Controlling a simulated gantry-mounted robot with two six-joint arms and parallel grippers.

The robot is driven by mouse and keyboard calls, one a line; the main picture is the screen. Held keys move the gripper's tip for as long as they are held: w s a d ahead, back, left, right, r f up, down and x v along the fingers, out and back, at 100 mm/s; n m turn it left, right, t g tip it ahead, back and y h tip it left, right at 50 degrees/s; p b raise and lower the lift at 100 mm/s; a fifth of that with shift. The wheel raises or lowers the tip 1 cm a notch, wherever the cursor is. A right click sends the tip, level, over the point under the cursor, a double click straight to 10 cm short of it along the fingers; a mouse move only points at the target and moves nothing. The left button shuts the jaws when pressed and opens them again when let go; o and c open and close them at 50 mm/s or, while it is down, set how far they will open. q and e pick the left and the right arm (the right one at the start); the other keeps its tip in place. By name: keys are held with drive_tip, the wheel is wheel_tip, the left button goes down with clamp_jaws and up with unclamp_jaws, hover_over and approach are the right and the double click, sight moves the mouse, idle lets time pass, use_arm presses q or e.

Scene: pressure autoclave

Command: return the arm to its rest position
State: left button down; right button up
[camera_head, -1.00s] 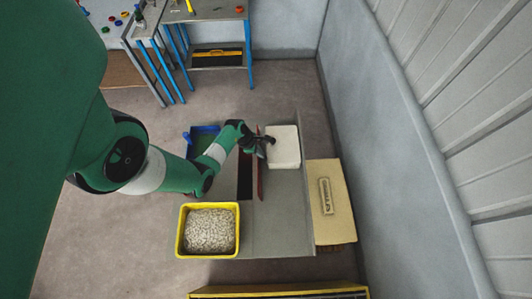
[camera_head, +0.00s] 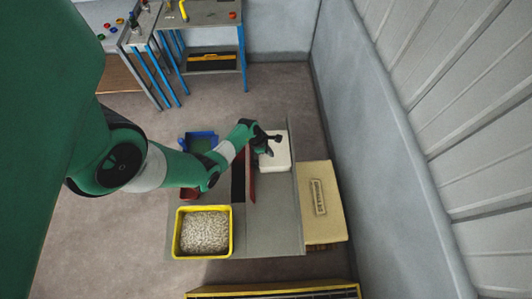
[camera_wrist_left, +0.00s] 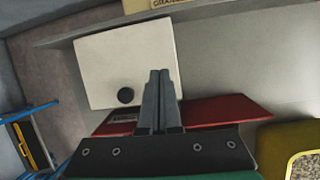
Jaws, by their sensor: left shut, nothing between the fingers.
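My left arm (camera_head: 170,165) comes in from the left of the head view, green with white and black joints. My left gripper (camera_head: 274,146) is shut and empty, over the near part of a white flat-topped box (camera_head: 279,157). My right gripper is not in view.
A yellow bin (camera_head: 204,233) of pale granules stands at the front of the grey bench (camera_head: 265,230). A blue tray (camera_head: 201,139) lies behind the forearm. A cardboard box (camera_head: 320,200) is at right, near the grey wall (camera_head: 385,150). Blue-legged tables (camera_head: 215,45) stand at the back.

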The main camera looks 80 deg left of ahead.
use_arm(q)
drive_tip(key=shift+w+r, duration=0.35)
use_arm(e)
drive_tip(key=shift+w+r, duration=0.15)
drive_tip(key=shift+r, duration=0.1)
